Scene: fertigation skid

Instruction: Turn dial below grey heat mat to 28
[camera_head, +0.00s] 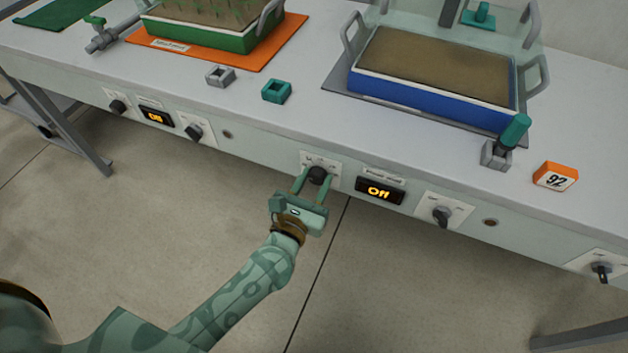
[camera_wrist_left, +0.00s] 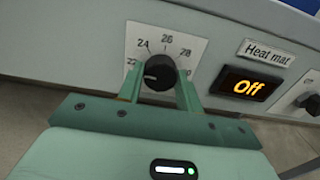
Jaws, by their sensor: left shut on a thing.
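The grey heat mat (camera_head: 338,87) lies on the bench under a blue tray (camera_head: 430,104) of brown soil. Below it, on the bench's front panel, is a black dial (camera_head: 317,173) on a white scale plate. In the left wrist view the dial (camera_wrist_left: 159,72) sits among the numbers 22 to 30, and its pale mark points left, near the 22 side. My left gripper (camera_head: 313,180) has its two fingers on either side of the dial, shut on it. The display (camera_wrist_left: 242,87) right of it, labelled Heat mat, reads Off. My right gripper is not in view.
A black switch knob (camera_head: 441,215) sits right of the display (camera_head: 380,191). An orange mat (camera_head: 285,40) with a green tray has its own dial (camera_head: 118,106) and display further left. The floor before the panel is clear.

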